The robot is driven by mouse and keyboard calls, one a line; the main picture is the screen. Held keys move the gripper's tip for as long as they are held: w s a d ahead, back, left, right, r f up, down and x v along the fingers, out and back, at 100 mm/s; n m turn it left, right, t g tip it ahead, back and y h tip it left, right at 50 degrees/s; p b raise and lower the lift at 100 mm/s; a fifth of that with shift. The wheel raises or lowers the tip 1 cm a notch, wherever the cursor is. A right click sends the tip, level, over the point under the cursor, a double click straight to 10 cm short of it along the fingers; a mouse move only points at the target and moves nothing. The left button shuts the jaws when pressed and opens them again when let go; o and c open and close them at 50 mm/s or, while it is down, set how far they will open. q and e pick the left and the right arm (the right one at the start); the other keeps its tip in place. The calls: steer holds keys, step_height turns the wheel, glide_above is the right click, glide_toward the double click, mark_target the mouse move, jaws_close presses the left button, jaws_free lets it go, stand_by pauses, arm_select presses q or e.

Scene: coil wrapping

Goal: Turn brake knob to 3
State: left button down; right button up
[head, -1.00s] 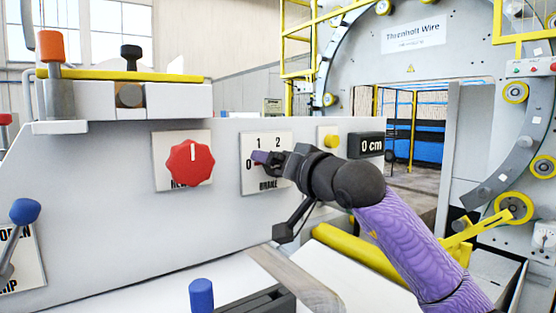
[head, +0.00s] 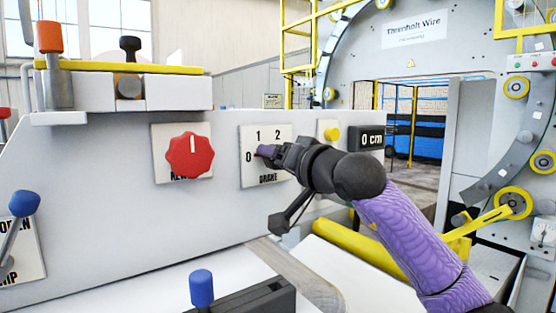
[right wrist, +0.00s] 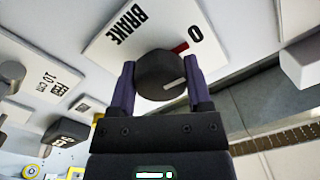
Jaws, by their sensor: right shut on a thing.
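The brake plate (head: 249,176) is a white panel on the machine's grey front, with 0, 1 and 2 showing in the head view. A 3 is not visible; my right gripper and arm cover the plate's right side. My right gripper (head: 266,152) is at the knob, its purple fingers near the 0. In the right wrist view, the fingers (right wrist: 160,86) are shut on the sides of the round dark brake knob (right wrist: 156,70). A white line on the knob points right in that view. A red mark lies between the knob and the 0. My left gripper is not in view.
A red knob (head: 189,156) on its own plate is left of the brake. A yellow button (head: 332,134) and a "0 cm" display (head: 370,140) are to the right. Blue-topped levers (head: 202,290) stand in front and at far left. A yellow roller (head: 350,250) lies below my arm.

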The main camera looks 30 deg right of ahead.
steer(key=m+b, duration=0.1)
steer(key=m, duration=0.3)
steer(key=shift+f, duration=0.1)
steer(key=m+b, duration=0.2)
steer(key=m, duration=0.2)
steer(key=shift+m, duration=0.4)
steer(key=m+b, duration=0.1)
steer(key=m, duration=0.3)
steer(key=shift+m, duration=0.4)
steer(key=m+b, duration=0.1)
steer(key=m, duration=0.3)
steer(key=shift+m+h, duration=0.3)
steer(key=m+b, duration=0.1)
steer(key=m, duration=0.3)
steer(key=shift+m, duration=0.4)
steer(key=m, duration=0.4)
steer(key=shift+m+h+b, duration=0.3)
steer(key=shift+b, duration=0.05)
steer(key=m, duration=0.4)
steer(key=shift+m+b, duration=0.3)
steer(key=shift+m, duration=1.7)
